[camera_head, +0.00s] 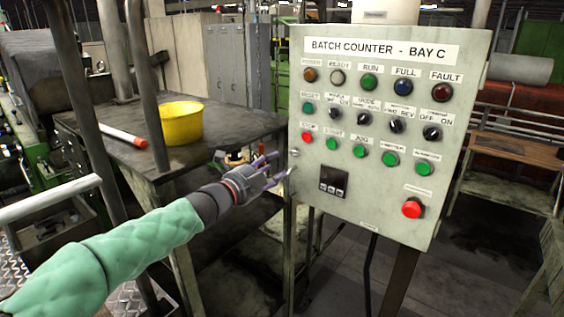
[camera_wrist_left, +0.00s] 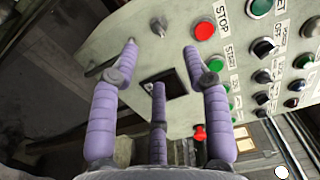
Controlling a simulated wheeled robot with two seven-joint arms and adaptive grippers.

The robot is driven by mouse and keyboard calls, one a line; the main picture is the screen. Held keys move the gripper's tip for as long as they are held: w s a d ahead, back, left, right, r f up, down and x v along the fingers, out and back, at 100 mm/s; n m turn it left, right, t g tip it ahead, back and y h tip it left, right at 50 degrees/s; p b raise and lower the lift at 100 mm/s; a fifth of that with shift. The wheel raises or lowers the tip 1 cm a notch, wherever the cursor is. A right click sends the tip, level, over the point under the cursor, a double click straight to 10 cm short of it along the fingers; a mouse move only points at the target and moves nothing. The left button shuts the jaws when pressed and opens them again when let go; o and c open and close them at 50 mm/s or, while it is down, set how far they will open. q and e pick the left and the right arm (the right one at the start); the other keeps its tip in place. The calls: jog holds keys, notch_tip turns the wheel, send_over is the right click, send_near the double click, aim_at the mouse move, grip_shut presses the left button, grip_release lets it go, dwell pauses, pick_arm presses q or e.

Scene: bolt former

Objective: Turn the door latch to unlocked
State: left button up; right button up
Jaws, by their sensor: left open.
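The grey panel (camera_head: 372,190) is labelled "BATCH COUNTER - BAY C". A small round metal fitting, which looks like the door latch (camera_head: 294,153), sits on its left edge; it also shows in the left wrist view (camera_wrist_left: 158,26). I cannot tell its turned position. My left gripper (camera_head: 282,164) is open and empty, its purple fingers just left of the latch and apart from it. In the left wrist view the fingers (camera_wrist_left: 160,48) are spread, with the latch beyond the gap between the tips. My right gripper is not in view.
The red STOP button (camera_head: 307,137) is close to the latch, with rows of knobs and buttons to its right. A dark counter window (camera_head: 334,181) is below. A workbench (camera_head: 235,122) with a yellow bowl (camera_head: 181,122) stands behind my left arm.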

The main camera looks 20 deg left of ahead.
pick_arm(q)
jog(key=shift+v, duration=1.6)
